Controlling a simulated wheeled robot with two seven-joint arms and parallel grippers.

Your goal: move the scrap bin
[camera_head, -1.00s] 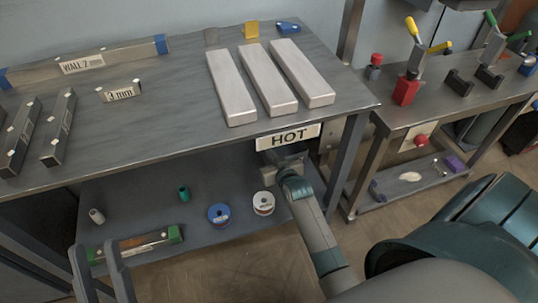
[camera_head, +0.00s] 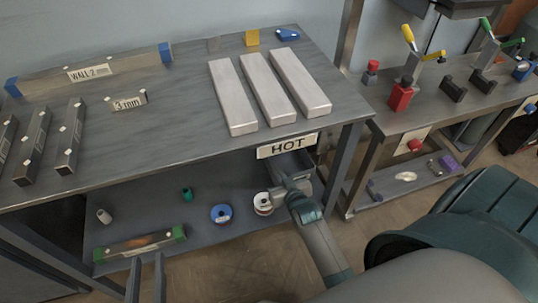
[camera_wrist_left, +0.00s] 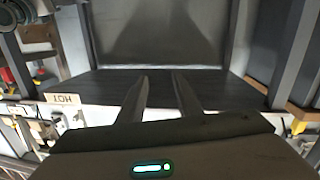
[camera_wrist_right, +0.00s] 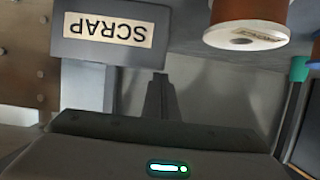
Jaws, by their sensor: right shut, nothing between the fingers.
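The scrap bin (camera_wrist_right: 72,48) shows only in part in the right wrist view, as a grey face at the upper left. It carries a pale SCRAP label (camera_wrist_right: 108,30), upside down in that picture. My right gripper (camera_wrist_right: 160,80) is shut and empty, below and right of that face; I see no contact. My left gripper (camera_head: 147,260) is open and empty, in front of the lower shelf. Its parted fingers show in the left wrist view (camera_wrist_left: 160,77).
The HOT sign (camera_head: 288,145) hangs on the bench edge. On the lower shelf (camera_head: 150,203) are a blue spool (camera_head: 221,214), a white-topped spool (camera_head: 263,203) and a green-ended level (camera_head: 140,245). Pale bars (camera_head: 268,88) lie on the bench top. A table with clamps (camera_head: 402,92) stands right.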

